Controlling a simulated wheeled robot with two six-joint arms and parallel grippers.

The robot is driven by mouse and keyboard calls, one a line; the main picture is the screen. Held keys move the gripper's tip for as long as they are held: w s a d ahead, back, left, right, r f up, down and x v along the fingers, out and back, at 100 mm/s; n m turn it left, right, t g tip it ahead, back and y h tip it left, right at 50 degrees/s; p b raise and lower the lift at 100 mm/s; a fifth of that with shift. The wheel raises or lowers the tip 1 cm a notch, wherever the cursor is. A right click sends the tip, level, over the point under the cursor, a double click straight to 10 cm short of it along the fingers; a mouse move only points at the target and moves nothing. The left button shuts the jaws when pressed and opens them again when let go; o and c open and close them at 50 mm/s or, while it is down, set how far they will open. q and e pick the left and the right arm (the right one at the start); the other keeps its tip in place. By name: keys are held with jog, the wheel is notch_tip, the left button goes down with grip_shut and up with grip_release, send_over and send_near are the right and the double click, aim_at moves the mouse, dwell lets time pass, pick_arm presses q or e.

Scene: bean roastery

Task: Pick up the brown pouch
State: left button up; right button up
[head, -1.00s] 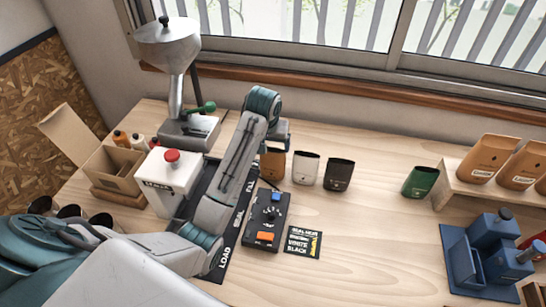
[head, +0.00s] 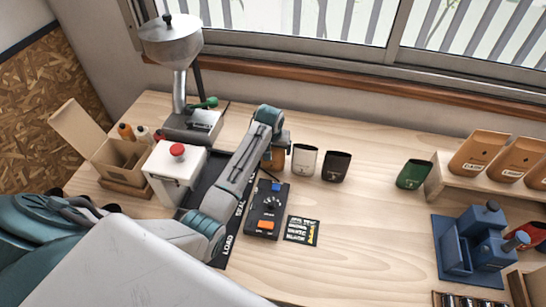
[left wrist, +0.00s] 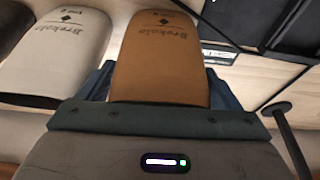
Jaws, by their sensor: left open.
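The brown pouch (head: 278,158) stands on the table at the left end of a row of pouches, mostly hidden behind my left arm and gripper in the head view. In the left wrist view the brown pouch (left wrist: 163,55) fills the middle, with dark print on its face. My left gripper (head: 279,146) is at the pouch. In the left wrist view its dark blue fingers show partly on both sides of the pouch, open (left wrist: 160,88). I cannot tell whether they touch it. My right gripper is in neither view.
A white pouch (head: 304,160) stands close to the right of the brown one, then a black pouch (head: 336,166) and a green pouch (head: 413,174). A control box (head: 267,210) and a white sealer (head: 174,172) are nearer.

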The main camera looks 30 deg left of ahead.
pick_arm(q)
jog(key=shift+f, duration=0.15)
jog(key=c, duration=0.8)
